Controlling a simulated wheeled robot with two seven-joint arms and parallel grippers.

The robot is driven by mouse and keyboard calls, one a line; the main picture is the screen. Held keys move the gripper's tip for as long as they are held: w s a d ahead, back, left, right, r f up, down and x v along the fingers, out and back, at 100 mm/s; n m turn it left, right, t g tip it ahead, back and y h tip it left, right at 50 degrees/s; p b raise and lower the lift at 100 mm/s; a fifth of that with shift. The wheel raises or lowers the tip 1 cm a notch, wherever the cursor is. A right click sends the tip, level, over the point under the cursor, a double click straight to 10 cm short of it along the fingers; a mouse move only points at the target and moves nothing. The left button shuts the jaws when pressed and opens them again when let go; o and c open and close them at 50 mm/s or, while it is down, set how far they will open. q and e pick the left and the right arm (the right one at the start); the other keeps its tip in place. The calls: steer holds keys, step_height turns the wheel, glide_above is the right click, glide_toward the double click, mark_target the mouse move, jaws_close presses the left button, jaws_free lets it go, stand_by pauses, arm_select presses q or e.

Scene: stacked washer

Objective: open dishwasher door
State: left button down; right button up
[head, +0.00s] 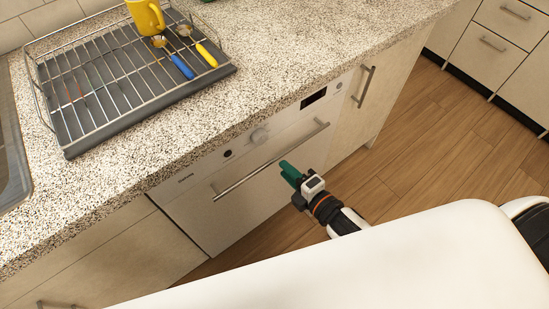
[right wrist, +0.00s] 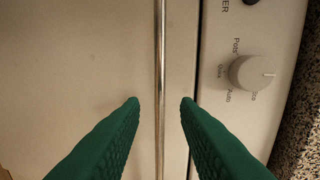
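The dishwasher (head: 225,215) is a pale front under the counter, and its door is shut. Its long silver bar handle (head: 240,176) runs across the upper part of the door. My right gripper (head: 290,172) has green fingers and is in front of the handle, near the right part of the bar. In the right wrist view the fingers (right wrist: 161,101) are open, and the handle bar (right wrist: 160,45) runs through the gap between them. I see no contact between fingers and bar. My left gripper is not in view.
A control panel with a round knob (right wrist: 252,73) lies above the handle. The speckled counter (head: 285,75) overhangs it and bears a dish rack (head: 66,152) with a yellow mug (head: 143,15). A cabinet (head: 345,135) adjoins on the right. Wooden floor (head: 440,130) is clear there.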

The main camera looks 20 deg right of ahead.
mark_target(275, 158)
steer(key=x, duration=0.6)
steer(key=shift+w, duration=0.1)
steer(key=shift+c, duration=0.4)
jaws_close()
